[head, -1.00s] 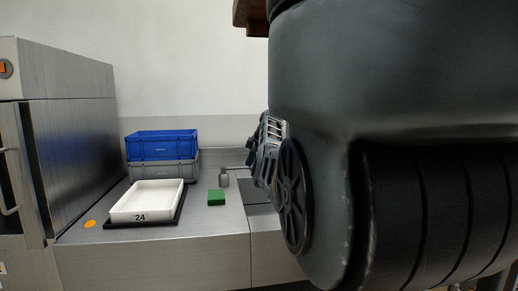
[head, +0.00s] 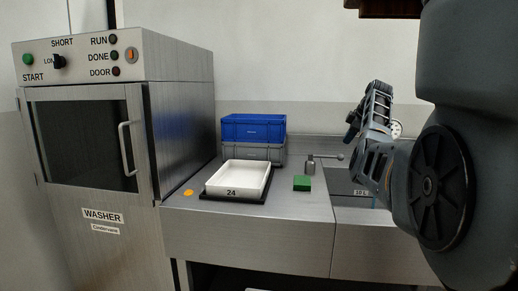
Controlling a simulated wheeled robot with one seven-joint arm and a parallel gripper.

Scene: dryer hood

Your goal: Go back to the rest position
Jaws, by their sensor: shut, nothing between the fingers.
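My arm fills the right side of the head view. My gripper (head: 353,124) is at its far end, above the sink area at the back right of the counter. It is small and partly turned away in the picture; it is shut and holds nothing. It is clear of the white tray and the green block.
A washer (head: 95,160) with a closed door stands at left. On the counter (head: 250,227) are a white tray (head: 237,178) marked 24, stacked blue (head: 253,128) and grey (head: 252,150) crates, a green block (head: 302,183), an orange disc (head: 188,193) and a tap (head: 310,165).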

